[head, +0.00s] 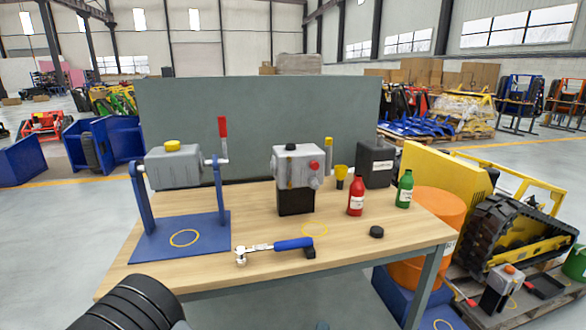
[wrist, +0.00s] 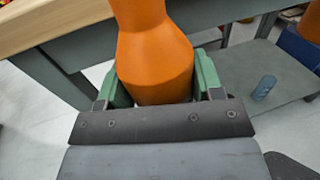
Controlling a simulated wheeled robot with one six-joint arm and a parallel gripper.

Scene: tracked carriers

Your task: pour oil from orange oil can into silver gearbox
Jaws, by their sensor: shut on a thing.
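My gripper (wrist: 157,82) is shut on the orange oil can (wrist: 155,65), with a green finger on each side of its wide lower part. The can narrows to a neck whose top is cut off by the frame, so its spout is hidden. The can is close to the table edge in the wrist view. The head view shows neither gripper nor can. There, a silver gearbox (head: 183,168) with a yellow cap hangs in a blue stand (head: 140,205) at the table's left.
The wooden table (head: 270,265) also holds a blue-handled wrench (head: 293,244), red (head: 356,200) and green (head: 404,193) bottles, a dark canister (head: 375,165) and a black puck (head: 376,232). A large orange drum (head: 437,205) and a tracked machine (head: 520,235) stand to the right.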

